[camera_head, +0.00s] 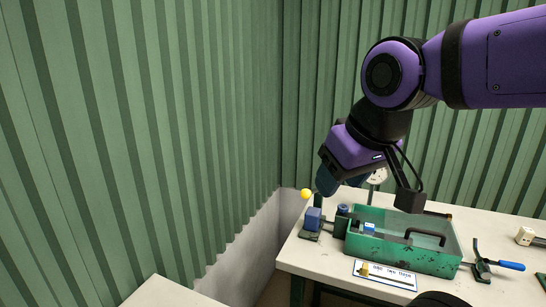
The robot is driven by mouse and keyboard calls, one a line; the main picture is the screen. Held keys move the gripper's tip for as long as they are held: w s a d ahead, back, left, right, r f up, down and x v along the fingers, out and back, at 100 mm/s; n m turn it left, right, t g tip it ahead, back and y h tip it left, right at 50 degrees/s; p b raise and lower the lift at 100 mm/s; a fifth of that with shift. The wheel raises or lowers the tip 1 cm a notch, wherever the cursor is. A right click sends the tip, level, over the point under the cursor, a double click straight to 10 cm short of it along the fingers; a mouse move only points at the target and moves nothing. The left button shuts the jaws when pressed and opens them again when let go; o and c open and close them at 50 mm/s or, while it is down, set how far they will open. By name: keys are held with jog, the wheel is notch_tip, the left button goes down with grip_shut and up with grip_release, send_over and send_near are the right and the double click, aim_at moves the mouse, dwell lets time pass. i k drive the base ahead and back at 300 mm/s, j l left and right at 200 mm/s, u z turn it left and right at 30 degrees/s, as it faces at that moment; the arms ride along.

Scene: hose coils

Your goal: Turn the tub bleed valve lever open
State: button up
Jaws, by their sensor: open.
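A green tub (365,251) with worn edges stands on the pale bench, with a dark handle-like bar inside it. At its left end is a dark fitting with a blue top (343,210); it may be the bleed valve, but I cannot make out its lever or the lever's position. My gripper (328,186) hangs above and behind the tub's left end, pointing down and left. It is open, with nothing seen between its jaws. The fingertips are small and partly hidden in the dark parts of the hand.
A dark stand with a blue block (313,218) sits left of the tub, below a yellow ball (306,194). A white gauge (377,176) is behind the tub. A printed card (386,274) lies in front. A green corrugated wall (150,130) borders the left.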

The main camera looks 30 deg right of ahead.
aim_at(510, 265)
jog(key=z, duration=1.45)
